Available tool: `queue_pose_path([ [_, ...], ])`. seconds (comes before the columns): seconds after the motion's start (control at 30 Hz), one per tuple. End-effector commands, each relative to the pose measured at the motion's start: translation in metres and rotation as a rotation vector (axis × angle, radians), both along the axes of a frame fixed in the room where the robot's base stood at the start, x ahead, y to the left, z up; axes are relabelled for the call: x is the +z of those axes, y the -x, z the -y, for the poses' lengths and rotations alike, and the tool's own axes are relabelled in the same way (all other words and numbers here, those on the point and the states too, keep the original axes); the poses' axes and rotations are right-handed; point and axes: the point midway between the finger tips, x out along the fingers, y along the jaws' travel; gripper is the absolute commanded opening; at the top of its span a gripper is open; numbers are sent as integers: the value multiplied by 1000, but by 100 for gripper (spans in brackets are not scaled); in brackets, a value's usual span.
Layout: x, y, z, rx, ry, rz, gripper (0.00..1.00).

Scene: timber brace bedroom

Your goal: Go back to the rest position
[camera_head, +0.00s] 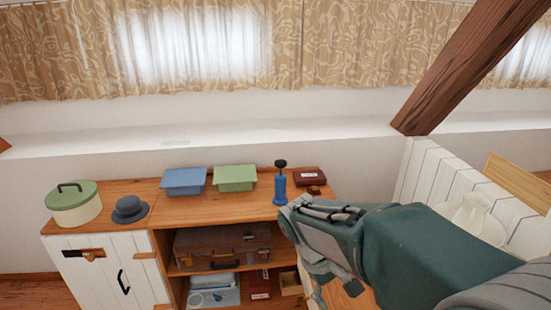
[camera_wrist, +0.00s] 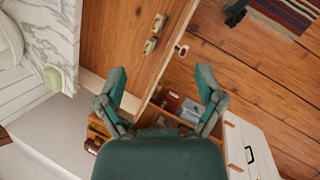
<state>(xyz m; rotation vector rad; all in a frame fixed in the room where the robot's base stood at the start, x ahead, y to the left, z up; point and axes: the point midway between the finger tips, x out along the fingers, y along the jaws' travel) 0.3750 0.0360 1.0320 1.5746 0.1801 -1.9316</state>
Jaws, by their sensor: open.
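My gripper (camera_wrist: 161,82) is open in the wrist view. Its two green-grey fingers stand wide apart, with nothing held between them. In the head view my green arm reaches in from the lower right and covers the right end of the wooden cabinet (camera_head: 235,208). My gripper's fingertips cannot be made out clearly there. Between and beyond the fingers, the wrist view shows a wooden front with two brass-coloured pieces (camera_wrist: 151,46) and an open compartment holding small items (camera_wrist: 172,103).
On the cabinet stand a green-lidded pot (camera_head: 74,207), a dark hat (camera_head: 130,209), a blue box (camera_head: 184,181), a green box (camera_head: 235,178), a blue pump-like item (camera_head: 280,188) and a dark red box (camera_head: 309,176). A slanted timber brace (camera_head: 465,65) rises at right. A striped rug (camera_wrist: 290,12) lies on the floor.

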Motion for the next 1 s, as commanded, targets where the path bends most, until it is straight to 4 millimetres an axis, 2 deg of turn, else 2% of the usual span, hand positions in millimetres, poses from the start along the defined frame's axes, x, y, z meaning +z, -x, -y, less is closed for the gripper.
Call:
queue_pose_path([
  [0.03,10,9,6,-35,-38,46,87],
  [0.2,34,38,18,-142,-153,186,87],
  [0.6,67,103,33,-380,-404,536,87],
  [0.8,72,121,35,-449,-479,652,87],
  [1.0,72,124,35,-462,-490,670,87],
])
